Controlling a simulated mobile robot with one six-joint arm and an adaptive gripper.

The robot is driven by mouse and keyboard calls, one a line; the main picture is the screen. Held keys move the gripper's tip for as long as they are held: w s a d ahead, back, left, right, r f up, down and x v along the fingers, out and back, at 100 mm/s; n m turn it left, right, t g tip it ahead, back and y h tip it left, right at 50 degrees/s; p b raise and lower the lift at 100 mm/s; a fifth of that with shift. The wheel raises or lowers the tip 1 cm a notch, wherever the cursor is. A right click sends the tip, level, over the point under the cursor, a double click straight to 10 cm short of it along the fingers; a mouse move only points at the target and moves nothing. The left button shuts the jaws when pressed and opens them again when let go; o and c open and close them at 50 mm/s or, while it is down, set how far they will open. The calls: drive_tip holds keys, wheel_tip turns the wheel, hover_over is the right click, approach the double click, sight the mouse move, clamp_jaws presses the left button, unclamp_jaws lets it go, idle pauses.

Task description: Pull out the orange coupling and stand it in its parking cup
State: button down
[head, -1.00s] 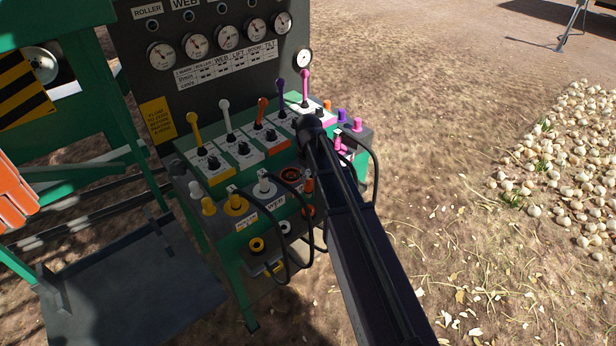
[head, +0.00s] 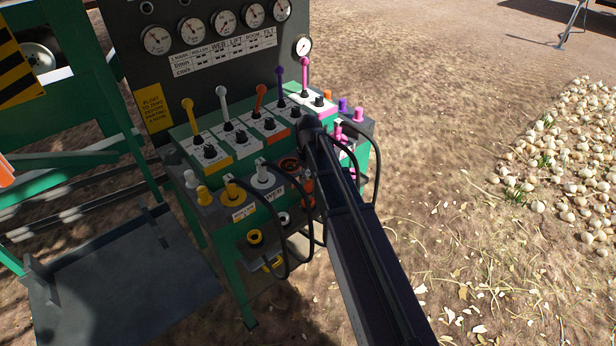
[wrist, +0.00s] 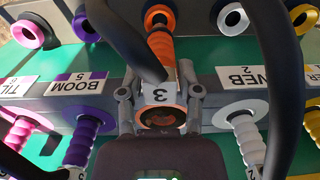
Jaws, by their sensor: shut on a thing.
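My gripper (wrist: 159,98) is shut on the orange coupling (wrist: 161,48), with a finger on each side of its grey end tagged 3. The coupling's orange ribbed part points toward the orange parking cup (wrist: 157,15), and its tip overlaps the ring's near edge in the wrist view. I cannot tell whether the tip is inside. The orange socket (wrist: 160,119) is empty and also shows in the head view (head: 289,165). In the head view the coupling (head: 307,186) is partly visible beside my arm, which hides most of the gripper.
White (head: 262,178) and yellow (head: 234,192) couplings sit in neighbouring sockets, with purple (wrist: 79,146) on the other side. Black hoses (head: 283,235) loop in front. Coloured levers and gauges stand behind. Open ground lies to the right, with an onion pile (head: 565,155).

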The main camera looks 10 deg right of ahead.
sight(308, 186)
drive_tip(key=shift+f+b, duration=0.4)
drive_tip(key=shift+f, duration=0.2)
drive_tip(key=shift+f+b, duration=1.7)
idle(3.0)
idle(0.5)
drive_tip(key=shift+c, duration=1)
unclamp_jaws()
drive_tip(key=shift+o, duration=0.2)
drive_tip(key=shift+o, duration=0.8)
drive_tip(key=shift+r, duration=0.1)
drive_tip(key=shift+r+p, duration=3.4)
drive_tip(key=shift+p, duration=0.15)
